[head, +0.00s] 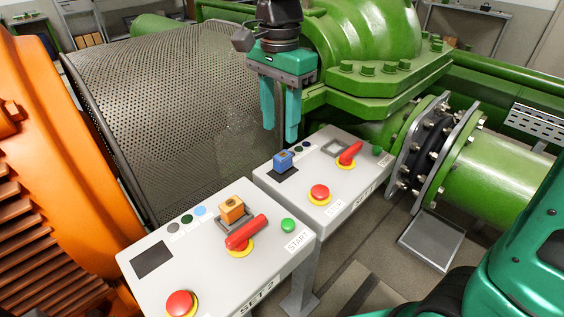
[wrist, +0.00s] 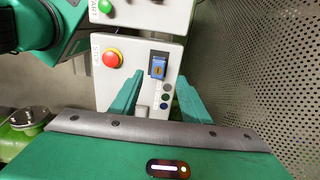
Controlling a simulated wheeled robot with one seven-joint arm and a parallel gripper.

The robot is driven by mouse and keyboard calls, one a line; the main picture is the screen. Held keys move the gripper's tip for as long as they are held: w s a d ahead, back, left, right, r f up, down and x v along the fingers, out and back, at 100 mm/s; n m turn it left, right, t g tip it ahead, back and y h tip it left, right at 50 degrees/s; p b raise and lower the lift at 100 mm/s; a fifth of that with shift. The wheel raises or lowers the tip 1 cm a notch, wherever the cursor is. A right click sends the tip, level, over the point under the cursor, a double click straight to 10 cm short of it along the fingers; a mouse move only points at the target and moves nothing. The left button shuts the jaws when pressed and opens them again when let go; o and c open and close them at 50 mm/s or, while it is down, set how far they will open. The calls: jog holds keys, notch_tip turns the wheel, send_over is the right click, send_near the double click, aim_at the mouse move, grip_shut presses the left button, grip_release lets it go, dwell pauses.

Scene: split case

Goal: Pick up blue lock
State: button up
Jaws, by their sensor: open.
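The blue lock (head: 283,161) is a small blue block on the far grey-white control panel, at the left part of its top next to a dark square. My gripper (head: 279,132) is teal, points down and is open and empty. Its tips are above the panel, just behind and above the lock in the head view. The wrist view shows both fingers of my gripper (wrist: 160,79) apart, with nothing between them touching.
The near panel (head: 200,269) carries an orange lock (head: 232,208), a red handle (head: 246,232) and a red button (head: 180,304). The far panel has a red button (head: 319,193) and red handle (head: 351,153). A perforated drum (head: 165,110) and green pipework (head: 365,35) stand behind.

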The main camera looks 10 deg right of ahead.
aim_at(283, 154)
jog(key=f, duration=0.9)
jog(key=shift+w+d+f, duration=0.1)
jog(key=shift+d+f, duration=0.15)
jog(key=shift+d, duration=0.05)
grip_shut()
